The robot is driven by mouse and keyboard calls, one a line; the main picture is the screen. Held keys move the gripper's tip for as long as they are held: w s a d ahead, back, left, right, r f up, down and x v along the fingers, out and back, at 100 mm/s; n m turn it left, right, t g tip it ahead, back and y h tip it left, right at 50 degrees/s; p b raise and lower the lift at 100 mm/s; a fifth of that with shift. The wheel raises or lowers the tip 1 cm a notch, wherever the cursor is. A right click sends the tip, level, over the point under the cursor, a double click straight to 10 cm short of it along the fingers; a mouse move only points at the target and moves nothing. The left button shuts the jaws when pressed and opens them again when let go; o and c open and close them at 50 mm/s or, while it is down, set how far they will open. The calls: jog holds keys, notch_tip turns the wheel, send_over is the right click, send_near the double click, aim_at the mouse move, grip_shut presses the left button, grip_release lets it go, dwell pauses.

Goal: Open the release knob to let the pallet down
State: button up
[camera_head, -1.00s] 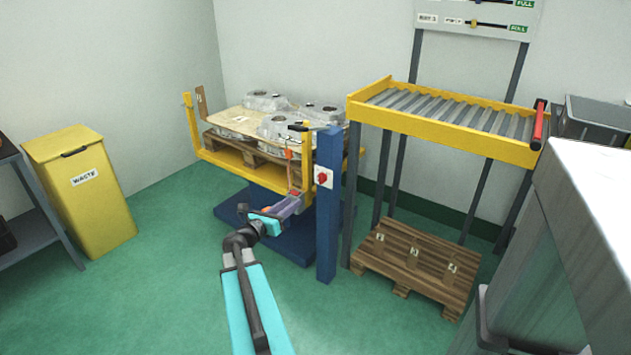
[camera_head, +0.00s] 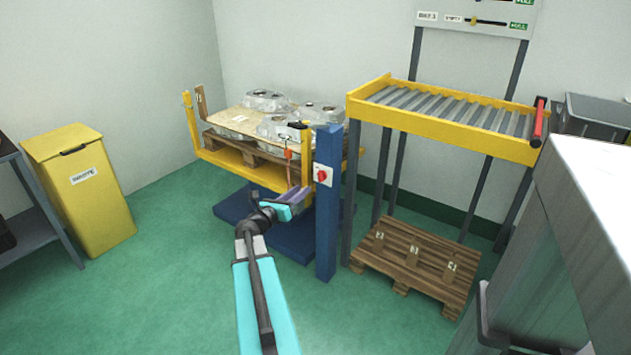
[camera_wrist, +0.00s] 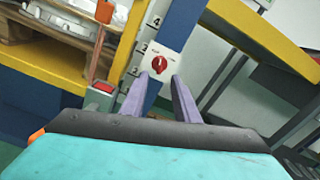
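The red release knob (camera_head: 321,175) sits on a white plate on the side of the blue post (camera_head: 327,230). In the wrist view the knob (camera_wrist: 159,64) shows ahead of my fingertips, in line with the gap between them. My gripper (camera_head: 301,196) is open and empty, with its two purple fingers (camera_wrist: 160,84) apart. It is a little left of and below the knob, and does not appear to touch it. The wooden pallet (camera_head: 238,144) rests raised on the yellow lift frame (camera_head: 232,167), carrying a board and several aluminium castings (camera_head: 266,101).
A red-topped grey box (camera_wrist: 103,88) and a number scale lie left of the knob. An orange hanging item (camera_head: 288,153) is near the post. A roller table (camera_head: 440,133) stands right, with another pallet (camera_head: 415,262) beneath. A yellow waste bin (camera_head: 85,195) stands left; green floor between is clear.

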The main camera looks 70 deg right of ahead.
aim_at(321, 176)
jog(key=b+x, duration=0.1)
jog(key=x, duration=0.9)
grip_shut()
